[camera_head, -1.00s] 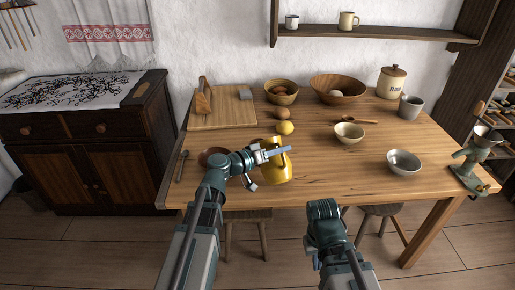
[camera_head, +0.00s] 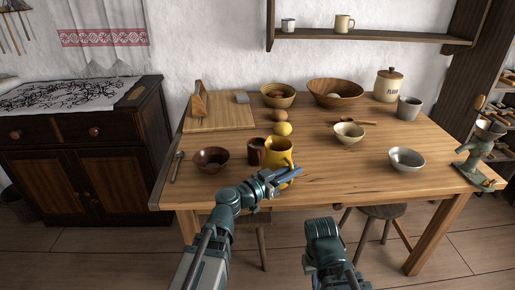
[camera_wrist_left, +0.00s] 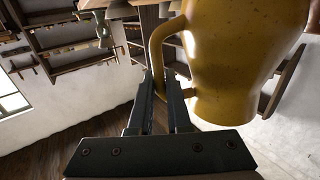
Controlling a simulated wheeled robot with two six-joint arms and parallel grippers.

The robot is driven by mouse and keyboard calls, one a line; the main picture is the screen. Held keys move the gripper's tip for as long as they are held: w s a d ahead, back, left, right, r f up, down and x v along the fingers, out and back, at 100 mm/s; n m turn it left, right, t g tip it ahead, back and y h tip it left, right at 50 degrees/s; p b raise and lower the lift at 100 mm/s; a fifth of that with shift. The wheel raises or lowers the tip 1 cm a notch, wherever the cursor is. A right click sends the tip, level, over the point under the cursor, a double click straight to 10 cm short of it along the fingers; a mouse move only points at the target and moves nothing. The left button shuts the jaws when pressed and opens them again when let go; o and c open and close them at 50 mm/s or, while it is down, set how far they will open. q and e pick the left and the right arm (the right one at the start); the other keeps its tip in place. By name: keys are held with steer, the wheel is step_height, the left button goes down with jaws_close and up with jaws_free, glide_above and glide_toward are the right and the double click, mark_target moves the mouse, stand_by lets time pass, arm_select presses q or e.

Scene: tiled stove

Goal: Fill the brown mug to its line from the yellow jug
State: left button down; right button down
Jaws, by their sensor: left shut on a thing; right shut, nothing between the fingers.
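The yellow jug (camera_head: 277,150) looks close to upright near the table's front edge, just right of the brown mug (camera_head: 256,151). I cannot tell whether it touches the table. My left gripper (camera_head: 288,176) is shut on the jug's handle. The left wrist view shows the jug (camera_wrist_left: 240,60) large at the right, its handle between the fingertips of the gripper (camera_wrist_left: 168,85). The mug stands upright on the table, partly hidden by the jug; its line and contents cannot be made out. My right gripper (camera_head: 322,258) is low in front of the table, shut and empty.
A dark brown bowl (camera_head: 210,160) stands left of the mug. A lemon (camera_head: 282,129) and an egg (camera_head: 280,115) lie behind the jug. A cream bowl (camera_head: 348,135) and a grey bowl (camera_head: 406,160) stand to the right.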

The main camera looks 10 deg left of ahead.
arm_select(q)
step_height(320, 180, up, 6)
steer(key=p, duration=0.6)
step_height(320, 180, up, 16)
steer(key=p, duration=1.5)
steer(key=shift+f+p, duration=0.25)
steer(key=shift+p, duration=0.05)
steer(key=shift+f, duration=0.1)
